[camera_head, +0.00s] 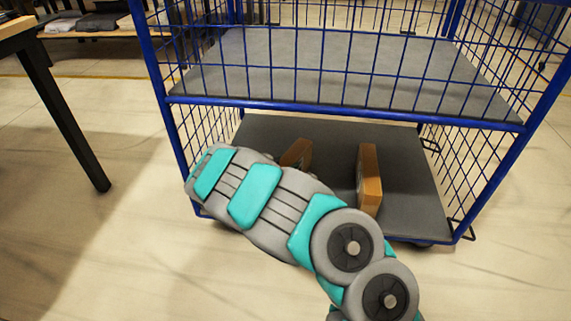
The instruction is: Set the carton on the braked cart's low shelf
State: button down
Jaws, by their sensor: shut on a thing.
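The blue wire-sided cart stands ahead, with a grey upper shelf (330,70) and a grey low shelf (408,190). My teal and grey arm crosses in front of the low shelf's left part. My gripper is not visible; the arm may hide it. Two brown, block-like pieces show at the low shelf: a right one (370,180), upright, and a left one (298,153), tilted and partly behind my arm. I cannot tell whether either is the carton, or whether they touch the shelf. The cart's brake cannot be made out.
The upper shelf is empty, and its blue front rail (345,110) runs above the low shelf's opening. Blue mesh closes the cart's sides. A table with a black leg (65,125) stands at the left. Folded clothes (100,22) lie on a low display behind. The floor at the left is clear.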

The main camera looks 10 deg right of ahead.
grip_release()
dwell(0.4)
